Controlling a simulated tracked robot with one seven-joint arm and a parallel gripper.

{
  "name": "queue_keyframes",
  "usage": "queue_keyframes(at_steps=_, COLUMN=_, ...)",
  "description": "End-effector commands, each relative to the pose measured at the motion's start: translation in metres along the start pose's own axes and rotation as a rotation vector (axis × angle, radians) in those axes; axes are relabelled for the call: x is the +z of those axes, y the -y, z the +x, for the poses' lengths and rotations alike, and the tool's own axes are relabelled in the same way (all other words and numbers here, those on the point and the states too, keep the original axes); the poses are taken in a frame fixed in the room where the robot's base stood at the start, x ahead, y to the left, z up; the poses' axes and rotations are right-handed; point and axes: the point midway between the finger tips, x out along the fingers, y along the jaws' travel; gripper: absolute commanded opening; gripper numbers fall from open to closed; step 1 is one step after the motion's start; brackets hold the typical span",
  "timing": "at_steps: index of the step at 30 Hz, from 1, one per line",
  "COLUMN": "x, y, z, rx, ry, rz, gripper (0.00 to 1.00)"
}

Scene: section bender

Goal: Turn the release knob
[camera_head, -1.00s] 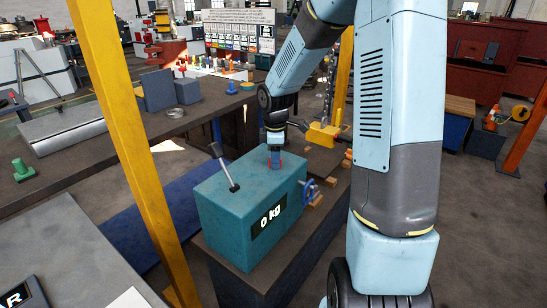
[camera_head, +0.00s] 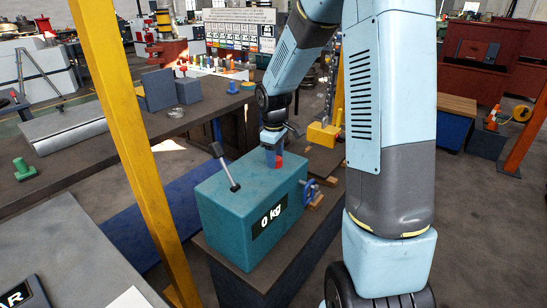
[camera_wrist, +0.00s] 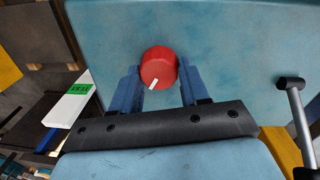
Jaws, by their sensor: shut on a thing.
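The release knob is a red round knob (camera_wrist: 158,68) with a white mark, on top of a teal box (camera_head: 228,232) that has a "0 kg" display on its side. In the head view the knob (camera_head: 279,161) is partly hidden by my gripper (camera_head: 272,158). My gripper points down at the box top. In the wrist view its two blue fingers (camera_wrist: 160,85) stand on either side of the knob and are shut on it. The white mark points toward the lower left there. Contact of each finger is hard to see.
A lever (camera_head: 225,168) rises from the box top; its rod also shows in the wrist view (camera_wrist: 300,115). A blue handwheel (camera_head: 309,190) is on the box's right side. A yellow post (camera_head: 130,130) stands at left. A yellow block (camera_head: 323,134) lies behind the box.

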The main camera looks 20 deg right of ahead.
Motion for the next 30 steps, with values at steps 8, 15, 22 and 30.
queue_keyframes(at_steps=8, x=0.0030, y=0.0016, z=0.0022, rx=-0.005, ry=0.027, rz=0.261, gripper=0.14)
queue_keyframes(at_steps=15, x=0.0028, y=0.0014, z=0.0025, rx=-0.004, ry=0.043, rz=0.489, gripper=0.14)
queue_keyframes(at_steps=22, x=0.0028, y=0.0008, z=0.0024, rx=-0.003, ry=0.058, rz=0.703, gripper=0.14)
queue_keyframes(at_steps=30, x=0.0021, y=0.0006, z=0.0024, rx=-0.002, ry=0.070, rz=0.909, gripper=0.14)
